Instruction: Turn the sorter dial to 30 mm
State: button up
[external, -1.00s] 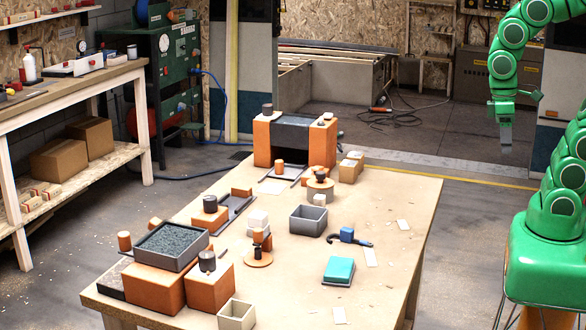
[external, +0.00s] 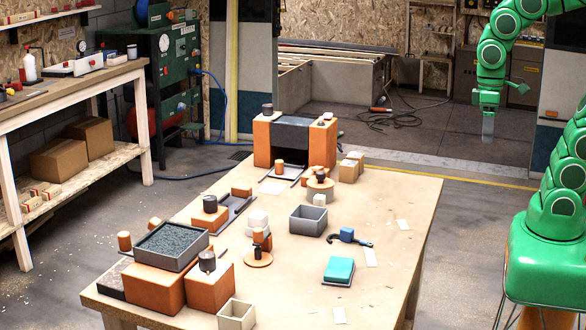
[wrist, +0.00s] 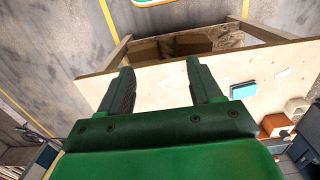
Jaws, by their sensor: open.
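My gripper (external: 488,138) hangs in the air right of the table's far end, well away from everything on the table. In the wrist view my gripper (wrist: 157,80) is open, with nothing between its fingers. I cannot tell for sure which part is the sorter dial, and no scale marks can be read. A round orange plate with a dark knob (external: 258,248) sits mid-table. A drum with a dark top (external: 320,183) stands farther back. Dark round knobs also sit on an orange block (external: 207,261) at the near left and on the orange-sided arch (external: 267,110).
The table (external: 390,270) holds a grey gravel tray (external: 170,262), an open grey bin (external: 308,221), a blue-handled tool (external: 347,235) and a teal block (external: 339,270). Its right side is mostly clear. A workbench (external: 70,95) stands at the left.

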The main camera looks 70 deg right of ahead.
jog(key=w+a+r+t, duration=0.1)
jog(key=w+r+t, duration=0.1)
jog(key=w+r, duration=0.45)
jog(key=w+a+r+t, duration=0.15)
jog(key=w+r, duration=0.25)
jog(key=w, duration=0.6)
jog(key=w+r+t, duration=0.3)
jog(key=w+r, duration=0.2)
jog(key=w, duration=0.3)
jog(key=w+a+f, duration=0.1)
jog(key=w+a, duration=0.2)
jog(key=w, duration=0.4)
jog(key=w+a, duration=0.2)
jog(key=w, duration=0.6)
jog(key=w+a+f+n, duration=0.2)
jog(key=w+a+f, duration=0.3)
jog(key=w+a, duration=0.45)
jog(key=n+g+y, duration=0.3)
jog(key=n, duration=0.3)
send_near(207, 254)
jog(key=f, duration=0.1)
jog(key=shift+t, duration=0.25)
jog(key=shift+x, duration=3.9)
